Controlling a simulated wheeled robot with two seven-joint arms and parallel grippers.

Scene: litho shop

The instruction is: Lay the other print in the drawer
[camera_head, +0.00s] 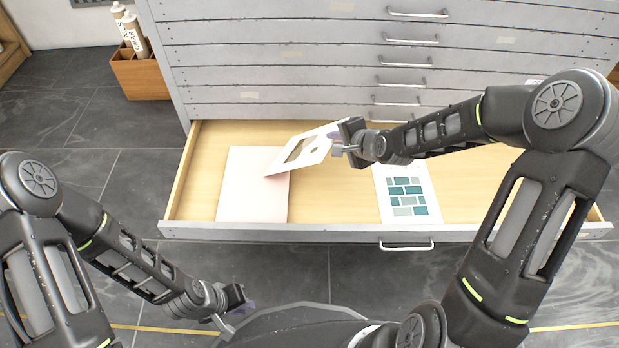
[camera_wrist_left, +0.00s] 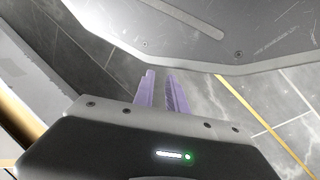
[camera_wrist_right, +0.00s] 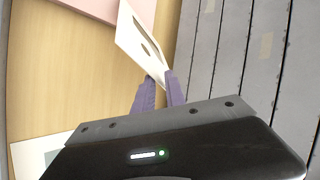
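A white print (camera_head: 300,154) with dark olive shapes is held by its corner in my right gripper (camera_head: 338,141). It hangs tilted above the open drawer (camera_head: 340,232), partly over the pale pink sheet, and also shows in the right wrist view (camera_wrist_right: 136,38). Another print (camera_head: 408,197), white with teal and grey blocks, lies flat in the drawer, right of the middle; my right arm hides its far part. My left gripper (camera_head: 236,314) is empty, low in front of the drawer near my base. Its fingers stand a little apart in the left wrist view (camera_wrist_left: 160,90).
A pale pink sheet (camera_head: 240,200) lies in the drawer's left part. The closed drawers of the grey cabinet (camera_head: 270,60) rise behind. Bare drawer bottom shows between sheet and teal print.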

